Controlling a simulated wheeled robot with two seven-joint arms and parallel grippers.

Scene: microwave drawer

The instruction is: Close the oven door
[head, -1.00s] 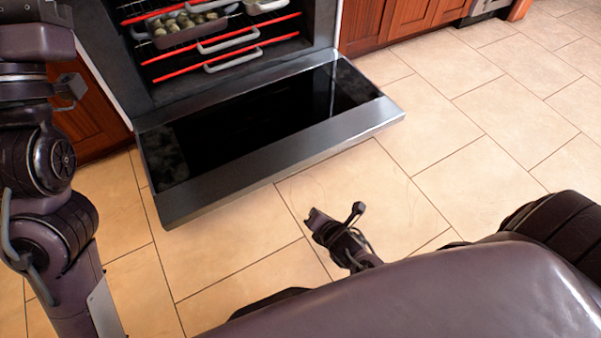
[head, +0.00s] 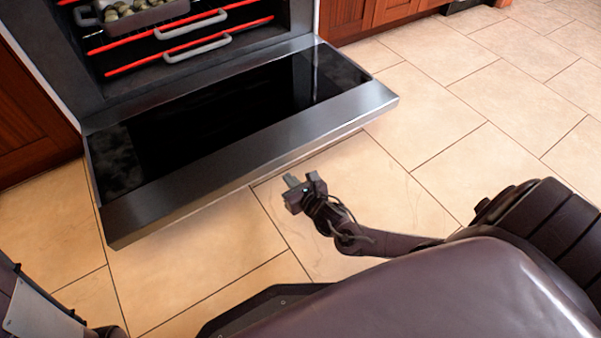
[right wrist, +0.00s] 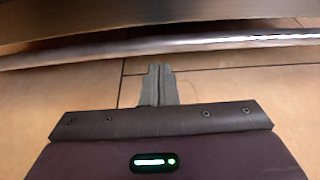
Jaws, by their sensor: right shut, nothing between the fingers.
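The oven door (head: 240,124) hangs fully lowered, about level, with its dark glass inner face up and a steel band along its outer edge. The oven (head: 62,48) behind it stands open. My right gripper (head: 291,182) is shut and empty, just in front of the door's outer edge and low, over the floor tiles. In the right wrist view the shut fingers (right wrist: 158,72) point at the underside edge of the door (right wrist: 160,40); a small gap seems to remain, and contact cannot be told. My left gripper is not in view.
Inside the oven are racks with red front bars and grey handles (head: 195,48), and a pan of round food (head: 135,16). Wooden cabinets (head: 375,14) flank the oven. The tiled floor (head: 470,110) to the right is clear.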

